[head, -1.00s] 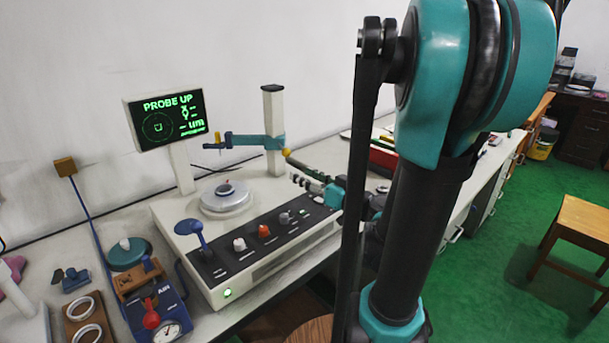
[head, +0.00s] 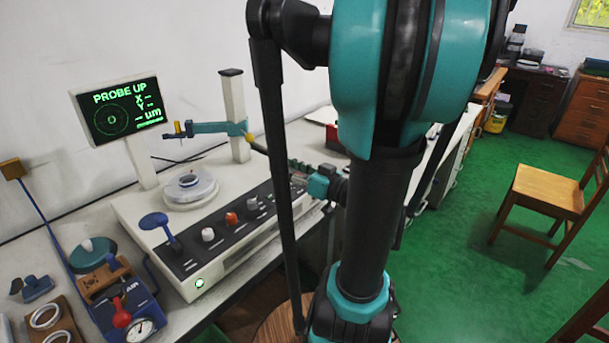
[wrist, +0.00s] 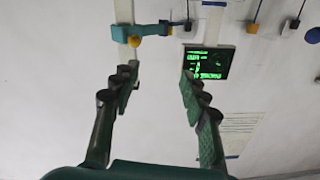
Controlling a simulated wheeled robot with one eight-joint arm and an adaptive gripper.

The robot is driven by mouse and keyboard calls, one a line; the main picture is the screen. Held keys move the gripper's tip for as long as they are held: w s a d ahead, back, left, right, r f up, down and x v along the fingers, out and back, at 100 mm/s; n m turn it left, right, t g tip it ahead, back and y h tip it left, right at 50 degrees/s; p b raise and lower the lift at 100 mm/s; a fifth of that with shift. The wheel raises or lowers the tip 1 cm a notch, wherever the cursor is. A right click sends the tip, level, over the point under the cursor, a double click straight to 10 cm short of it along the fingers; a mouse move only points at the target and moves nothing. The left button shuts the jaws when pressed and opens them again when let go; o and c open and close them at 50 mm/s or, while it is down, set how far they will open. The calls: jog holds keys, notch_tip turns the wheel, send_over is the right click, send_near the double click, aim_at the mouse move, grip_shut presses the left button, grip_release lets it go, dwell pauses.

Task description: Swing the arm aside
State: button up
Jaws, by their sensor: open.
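The measuring instrument (head: 205,245) stands on the bench with a round turntable (head: 190,196) and a small ring (head: 189,179) on it. Its teal probe arm (head: 212,128) reaches left from a white column (head: 234,115), with the tip above and slightly left of the ring. My gripper (head: 294,169) is right of the column, over the instrument's right end, partly hidden by my arm. In the wrist view my gripper (wrist: 158,78) is open, with nothing between its fingers. The probe arm (wrist: 150,30) and column (wrist: 124,12) show beyond the fingertips.
The screen (head: 121,109) reads "PROBE UP". A blue lever (head: 154,222) and knobs line the instrument's front panel. An air gauge unit (head: 130,315) and white rings (head: 45,317) lie at left. A wooden chair (head: 545,190) stands on the open green floor at right.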

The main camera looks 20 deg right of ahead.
jog(key=v, duration=0.6)
jog(key=shift+s, duration=0.2)
jog(key=shift+d, duration=0.15)
